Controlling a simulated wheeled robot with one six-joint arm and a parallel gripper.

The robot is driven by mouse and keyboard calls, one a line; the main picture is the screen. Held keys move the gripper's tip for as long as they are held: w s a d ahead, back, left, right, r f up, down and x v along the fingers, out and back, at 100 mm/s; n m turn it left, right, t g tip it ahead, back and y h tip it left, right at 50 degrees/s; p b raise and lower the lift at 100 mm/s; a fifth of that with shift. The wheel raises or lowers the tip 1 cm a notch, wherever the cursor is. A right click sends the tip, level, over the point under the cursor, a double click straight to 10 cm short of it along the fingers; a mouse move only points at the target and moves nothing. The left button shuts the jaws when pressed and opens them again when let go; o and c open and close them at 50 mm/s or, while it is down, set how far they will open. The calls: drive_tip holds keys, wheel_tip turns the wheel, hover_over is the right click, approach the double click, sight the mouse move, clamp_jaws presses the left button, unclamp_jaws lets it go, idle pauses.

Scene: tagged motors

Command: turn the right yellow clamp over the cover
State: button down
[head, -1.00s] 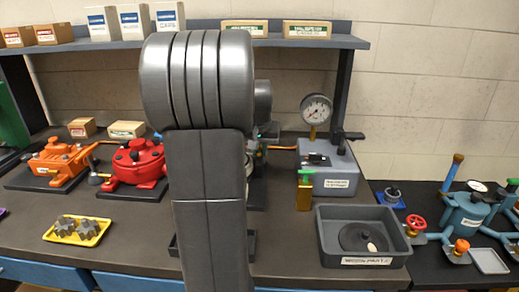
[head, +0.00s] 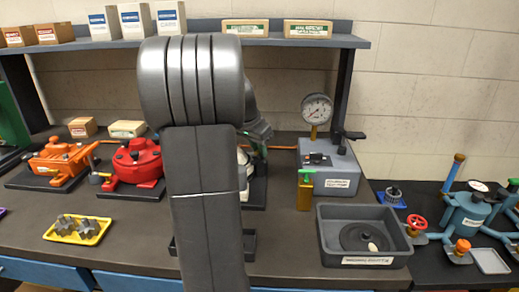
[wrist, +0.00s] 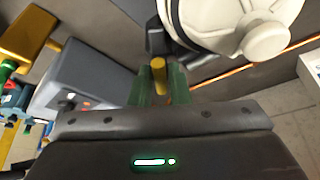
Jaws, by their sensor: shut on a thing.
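The yellow clamp (wrist: 158,70) shows as a short, round-ended piece in the wrist view. My gripper (wrist: 159,84) has its green fingers shut on it, one on each side. The white round cover (wrist: 215,18) with its pale knob is just beyond, at the top of the wrist view. I cannot tell whether the clamp lies over the cover's rim or beside it. In the head view my arm hides most of the white unit (head: 243,172) and the clamp.
The grey test pump (head: 328,168) with a gauge and the yellow bottle (head: 305,190) with a green top stand to the right. A grey tray (head: 334,250) lies in front of them. A red unit (head: 137,164) stands left of my arm.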

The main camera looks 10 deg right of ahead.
drive_tip(key=m+g, duration=0.1)
drive_tip(key=m, duration=0.1)
drive_tip(key=m+g+h, duration=0.1)
drive_tip(key=m, duration=0.2)
drive_tip(key=shift+w+m, duration=0.2)
drive_tip(key=shift+m, duration=0.1)
drive_tip(key=m+g+p, duration=0.2)
drive_tip(key=m, duration=0.3)
drive_tip(key=shift+w, duration=0.1)
drive_tip(key=shift+m, duration=0.3)
drive_tip(key=c, duration=1.4)
unclamp_jaws()
drive_tip(key=shift+o, duration=0.2)
drive_tip(key=p+v, duration=0.1)
drive_tip(key=v, duration=1.3)
drive_tip(key=shift+d, duration=0.15)
